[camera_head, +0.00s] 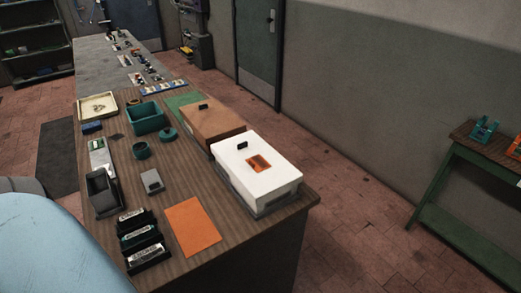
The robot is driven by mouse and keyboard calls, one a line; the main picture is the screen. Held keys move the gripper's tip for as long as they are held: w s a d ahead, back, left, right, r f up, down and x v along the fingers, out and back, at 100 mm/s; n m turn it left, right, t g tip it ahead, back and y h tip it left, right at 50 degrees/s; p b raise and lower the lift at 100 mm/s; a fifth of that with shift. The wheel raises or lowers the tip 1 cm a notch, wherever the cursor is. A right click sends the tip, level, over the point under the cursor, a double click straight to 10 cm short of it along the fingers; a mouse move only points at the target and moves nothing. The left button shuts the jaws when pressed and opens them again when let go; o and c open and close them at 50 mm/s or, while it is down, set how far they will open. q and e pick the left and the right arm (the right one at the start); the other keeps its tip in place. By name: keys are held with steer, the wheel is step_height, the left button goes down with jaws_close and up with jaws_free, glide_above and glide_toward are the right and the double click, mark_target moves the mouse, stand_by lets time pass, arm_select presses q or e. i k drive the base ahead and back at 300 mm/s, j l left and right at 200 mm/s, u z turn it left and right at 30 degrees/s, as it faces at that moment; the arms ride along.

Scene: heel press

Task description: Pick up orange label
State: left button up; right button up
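A flat orange sheet (193,227) lies on the near part of the wooden workbench (245,233), right of a row of dark holders. It is the largest plain orange piece in view. A smaller orange patch (260,164) shows on top of a white box (243,172) at the bench's right edge. I cannot tell which of the two is the orange label. Neither of my grippers is in view.
Dark holders (142,251) with white-lettered fronts stand left of the sheet. A small grey box (153,181), a teal bin (146,117), a brown box (212,124) and a cream tray (97,107) stand farther back. A green table (462,199) is at right.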

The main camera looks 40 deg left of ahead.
mark_target(257, 162)
steer(key=i+z, duration=0.15)
steer(key=i, duration=2.2)
steer(key=i+l+u, duration=0.1)
steer(key=i, duration=0.7)
steer(key=u, duration=0.4)
steer(key=i+u, duration=0.1)
steer(key=u, duration=0.3)
steer(key=l+u, duration=0.1)
steer(key=u, duration=0.3)
steer(key=i+l+u, duration=0.1)
steer(key=u, duration=2.05)
